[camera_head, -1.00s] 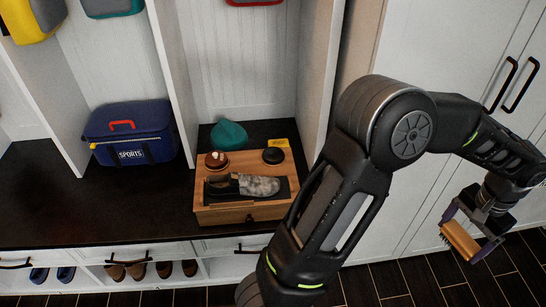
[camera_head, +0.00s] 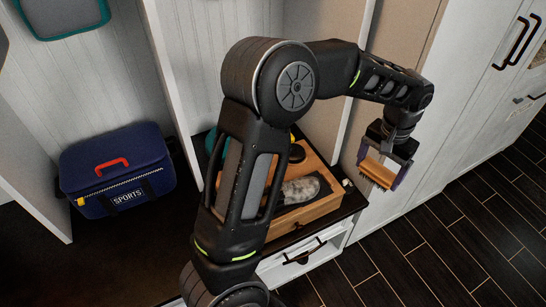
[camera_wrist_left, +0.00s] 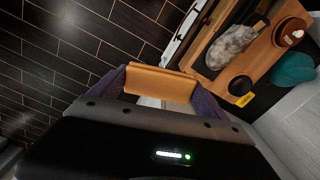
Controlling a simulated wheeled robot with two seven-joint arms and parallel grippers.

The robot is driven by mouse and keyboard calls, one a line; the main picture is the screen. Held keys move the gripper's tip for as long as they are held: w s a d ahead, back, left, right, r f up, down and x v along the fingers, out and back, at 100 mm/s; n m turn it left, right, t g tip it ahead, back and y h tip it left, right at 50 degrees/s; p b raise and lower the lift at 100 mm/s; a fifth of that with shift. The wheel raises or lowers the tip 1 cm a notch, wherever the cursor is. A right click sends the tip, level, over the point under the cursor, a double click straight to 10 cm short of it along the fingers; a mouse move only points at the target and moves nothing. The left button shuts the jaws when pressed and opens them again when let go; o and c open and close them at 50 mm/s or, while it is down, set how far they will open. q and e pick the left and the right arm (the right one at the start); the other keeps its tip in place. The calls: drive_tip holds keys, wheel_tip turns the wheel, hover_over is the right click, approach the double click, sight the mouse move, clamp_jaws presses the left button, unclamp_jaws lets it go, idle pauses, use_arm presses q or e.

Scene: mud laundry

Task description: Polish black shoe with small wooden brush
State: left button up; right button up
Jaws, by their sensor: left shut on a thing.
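My left gripper (camera_head: 386,163) is shut on the small wooden brush (camera_head: 378,172), whose dark bristles point down in the head view. The brush's wooden back (camera_wrist_left: 160,84) shows between the purple fingers in the left wrist view. It is in the air to the right of the wooden box (camera_head: 312,209), apart from the shoe. The grey part (camera_wrist_left: 231,46) also shows in the left wrist view. My right gripper is not in view.
A teal item (camera_wrist_left: 292,68) is behind the box. A blue sports bag (camera_head: 118,170) stands left. White cabinets (camera_head: 470,95) stand right; the floor there is clear.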

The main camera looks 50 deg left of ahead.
use_arm(q)
drive_tip(key=shift+s+a, duration=0.3)
drive_tip(key=shift+a, duration=0.1)
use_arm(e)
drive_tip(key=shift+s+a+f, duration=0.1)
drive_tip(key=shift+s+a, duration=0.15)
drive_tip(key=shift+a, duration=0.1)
use_arm(q)
drive_tip(key=shift+w+d, duration=0.1)
drive_tip(key=shift+d, duration=0.05)
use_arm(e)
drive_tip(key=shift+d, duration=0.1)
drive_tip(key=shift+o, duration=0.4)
